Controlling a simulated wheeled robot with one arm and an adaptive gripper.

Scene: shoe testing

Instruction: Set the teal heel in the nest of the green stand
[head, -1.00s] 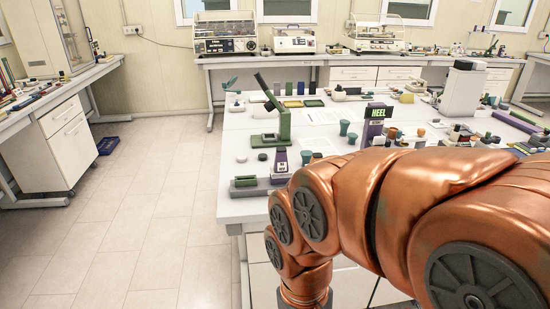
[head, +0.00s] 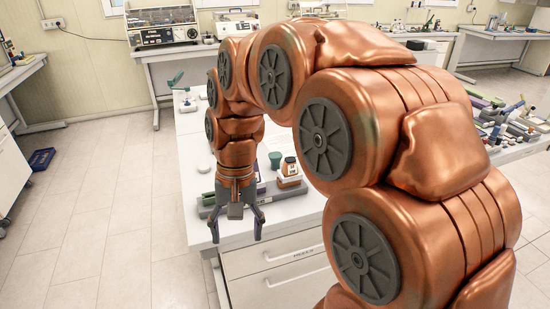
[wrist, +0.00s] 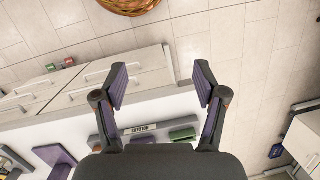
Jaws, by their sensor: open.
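My gripper (head: 237,230) hangs open and empty over the front left edge of the white table in the head view. In the wrist view its two fingers (wrist: 162,85) are spread, with the table edge and drawer fronts beyond them. A teal tapered piece (head: 275,160), which may be the teal heel, stands on the table to the right of my forearm, apart from the gripper. The green stand is hidden behind my arm in the head view and is not seen in the wrist view.
A grey rack (wrist: 162,137) with a label, a green block (wrist: 183,134) and a purple block lies by the front edge. A purple upright (wrist: 50,155) stands beside it.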

